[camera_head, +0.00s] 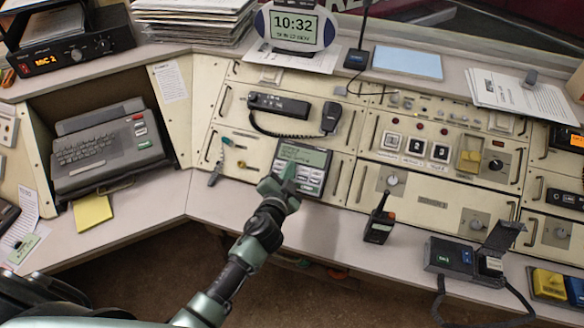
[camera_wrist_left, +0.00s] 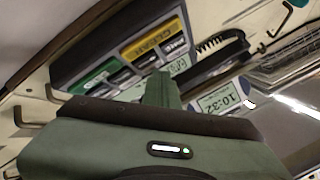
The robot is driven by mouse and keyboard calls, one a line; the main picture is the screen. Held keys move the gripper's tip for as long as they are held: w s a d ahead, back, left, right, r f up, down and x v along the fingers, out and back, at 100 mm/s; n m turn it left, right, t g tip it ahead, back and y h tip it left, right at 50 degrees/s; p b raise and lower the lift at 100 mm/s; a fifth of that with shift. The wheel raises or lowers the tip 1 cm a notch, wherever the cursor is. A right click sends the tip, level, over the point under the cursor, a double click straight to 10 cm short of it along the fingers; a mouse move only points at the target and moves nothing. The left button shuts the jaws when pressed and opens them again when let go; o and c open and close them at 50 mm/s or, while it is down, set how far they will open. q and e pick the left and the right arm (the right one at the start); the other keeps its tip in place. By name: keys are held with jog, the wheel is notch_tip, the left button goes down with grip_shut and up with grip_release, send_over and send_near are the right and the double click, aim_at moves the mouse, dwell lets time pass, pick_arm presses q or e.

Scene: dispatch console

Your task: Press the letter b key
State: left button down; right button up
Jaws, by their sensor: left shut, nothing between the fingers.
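A grey keypad unit (camera_head: 318,180) with a lit green display sits on the sloped console panel. In the left wrist view it shows as a dark panel (camera_wrist_left: 70,68) with yellow and green labelled keys, one reading "CLEAR". My left gripper (camera_head: 288,172) is shut and empty, its fingertips over the lower left part of this unit; contact cannot be told. Its closed fingers also show in the left wrist view (camera_wrist_left: 160,88). A grey keyboard machine (camera_head: 108,175) stands in the left recess with rows of small keys. No letter b can be read on any key. My right gripper is out of view.
A black handset (camera_head: 278,105) with a coiled cord lies above the keypad unit. Keys (camera_head: 217,163) hang to its left. A small radio (camera_head: 378,228) stands on the ledge to the right. The pale desk ledge (camera_head: 225,203) left of my arm is clear.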

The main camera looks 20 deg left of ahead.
pick_arm(q)
jog(key=shift+r, duration=0.1)
jog(key=shift+s+r+p, duration=0.4)
jog(key=shift+r+p, duration=0.1)
jog(key=shift+p, duration=0.05)
jog(key=shift+s+r+p, duration=0.15)
jog(key=shift+r+p, duration=0.25)
jog(key=s+r+p, duration=0.2)
jog(key=r+p, duration=0.1)
jog(key=shift+s+r, duration=0.2)
jog(key=shift+a, duration=0.1)
dwell(0.7)
